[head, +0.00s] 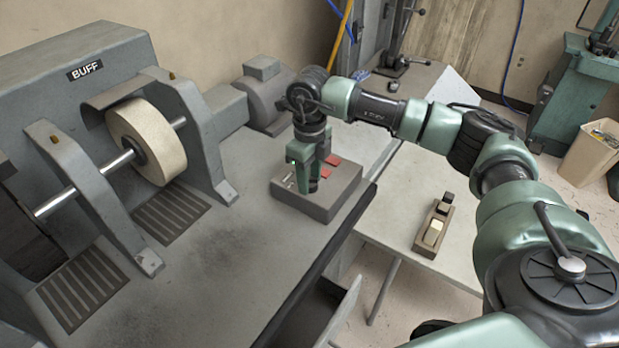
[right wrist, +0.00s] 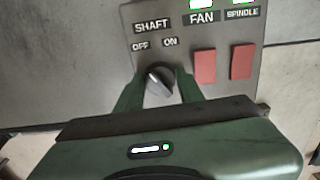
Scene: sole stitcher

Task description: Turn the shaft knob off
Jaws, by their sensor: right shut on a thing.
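The shaft knob (right wrist: 160,82) is a round grey knob on the control box (head: 322,208), under the label SHAFT with OFF at its upper left and ON at its upper right. Its pale ridge looks slanted from upper left to lower right, with the upper end toward OFF. My right gripper (head: 306,186) reaches down onto the left part of the box. In the right wrist view its green fingers (right wrist: 159,88) stand on both sides of the knob, shut on it. In the head view the gripper hides most of the knob. My left gripper is out of view.
Red FAN (right wrist: 205,66) and SPINDLE (right wrist: 242,62) switches sit right of the knob. The buffing wheel (head: 147,142) and its shaft stand at left on the machine. A side table (head: 400,215) holds a small block-shaped tool (head: 434,226).

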